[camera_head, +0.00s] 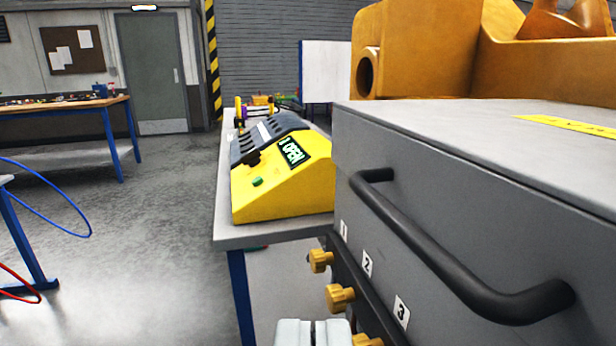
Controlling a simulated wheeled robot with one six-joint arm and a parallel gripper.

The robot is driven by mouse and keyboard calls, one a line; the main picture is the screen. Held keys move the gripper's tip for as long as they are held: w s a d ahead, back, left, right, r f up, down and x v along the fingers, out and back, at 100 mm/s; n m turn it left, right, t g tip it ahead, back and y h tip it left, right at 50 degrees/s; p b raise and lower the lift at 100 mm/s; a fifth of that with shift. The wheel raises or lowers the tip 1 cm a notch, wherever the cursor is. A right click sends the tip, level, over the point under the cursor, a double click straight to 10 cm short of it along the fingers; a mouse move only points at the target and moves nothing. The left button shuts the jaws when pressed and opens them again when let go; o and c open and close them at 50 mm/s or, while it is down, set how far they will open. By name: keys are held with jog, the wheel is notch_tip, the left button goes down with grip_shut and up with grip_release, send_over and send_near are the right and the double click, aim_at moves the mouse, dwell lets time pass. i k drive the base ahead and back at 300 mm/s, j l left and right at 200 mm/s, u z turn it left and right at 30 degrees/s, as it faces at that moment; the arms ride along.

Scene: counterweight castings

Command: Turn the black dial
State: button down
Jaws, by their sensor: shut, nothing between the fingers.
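A yellow control console (290,196) stands on a grey-topped bench ahead, left of the grey cabinet. A small black knob-like part (253,158) sits on its sloped face and looks like the black dial; it is too small to tell how it is turned. A green button (257,181) is below. My gripper (313,333) shows at the bottom edge, its pale fingertips together and empty. It is well short of the console and touches nothing visible.
The grey cabinet (480,200) with a black bar handle (450,255) fills the right side. Yellow knobs (340,297) labelled 1, 2 and 3 stick out below it, close to my gripper. A blue-legged workbench (70,108) stands back left. The floor at left is mostly open.

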aim_at(252, 159)
jog(key=i+j+z, duration=0.25)
jog(key=i+j, duration=0.3)
jog(key=i+j+z, duration=0.2)
jog(key=i+j, duration=0.3)
jog(key=j, duration=0.2)
